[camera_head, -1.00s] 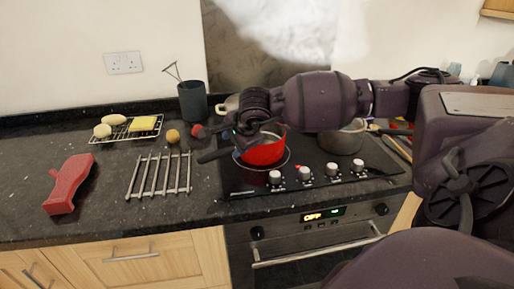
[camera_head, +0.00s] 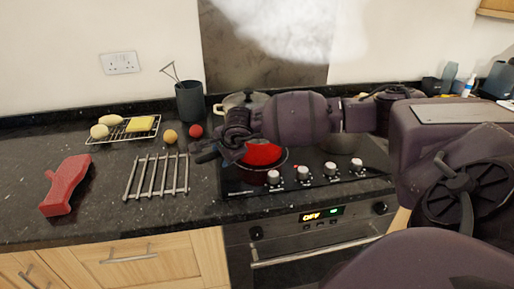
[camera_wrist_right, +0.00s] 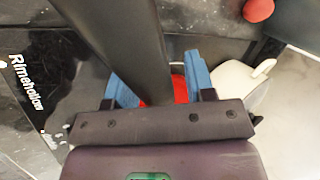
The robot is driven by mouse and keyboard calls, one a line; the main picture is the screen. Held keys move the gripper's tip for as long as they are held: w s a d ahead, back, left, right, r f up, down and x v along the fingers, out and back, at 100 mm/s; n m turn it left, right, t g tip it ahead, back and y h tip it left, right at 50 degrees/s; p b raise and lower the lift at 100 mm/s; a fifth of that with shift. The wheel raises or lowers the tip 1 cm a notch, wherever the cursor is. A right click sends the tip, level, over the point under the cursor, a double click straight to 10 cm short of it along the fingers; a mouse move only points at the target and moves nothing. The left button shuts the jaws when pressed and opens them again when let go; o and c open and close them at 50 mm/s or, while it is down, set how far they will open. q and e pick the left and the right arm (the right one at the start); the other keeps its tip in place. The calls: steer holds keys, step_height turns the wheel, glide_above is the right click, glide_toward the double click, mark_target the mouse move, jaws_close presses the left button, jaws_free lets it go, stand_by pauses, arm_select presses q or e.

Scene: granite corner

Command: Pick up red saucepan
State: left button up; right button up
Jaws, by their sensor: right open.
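The red saucepan (camera_head: 263,153) sits on the black hob, partly hidden behind my right wrist. My right gripper (camera_head: 208,151) is at the pan's left side, over its handle. In the right wrist view, the dark handle (camera_wrist_right: 143,45) runs between the blue fingers of the open right gripper (camera_wrist_right: 155,68). A strip of red pan body (camera_wrist_right: 179,86) shows beyond the fingers. I cannot tell whether the fingers touch the handle. My left gripper is out of view.
A pale pot (camera_head: 244,99) and a grey pot (camera_head: 342,142) stand on the hob (camera_head: 235,186). A dark utensil holder (camera_head: 190,102), a red ball (camera_head: 195,131) and a metal trivet (camera_head: 157,174) are to the left. Counter left of the trivet is partly clear.

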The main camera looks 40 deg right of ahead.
steer(key=shift+c, duration=0.5)
steer(key=shift+r, duration=0.1)
jaws_close()
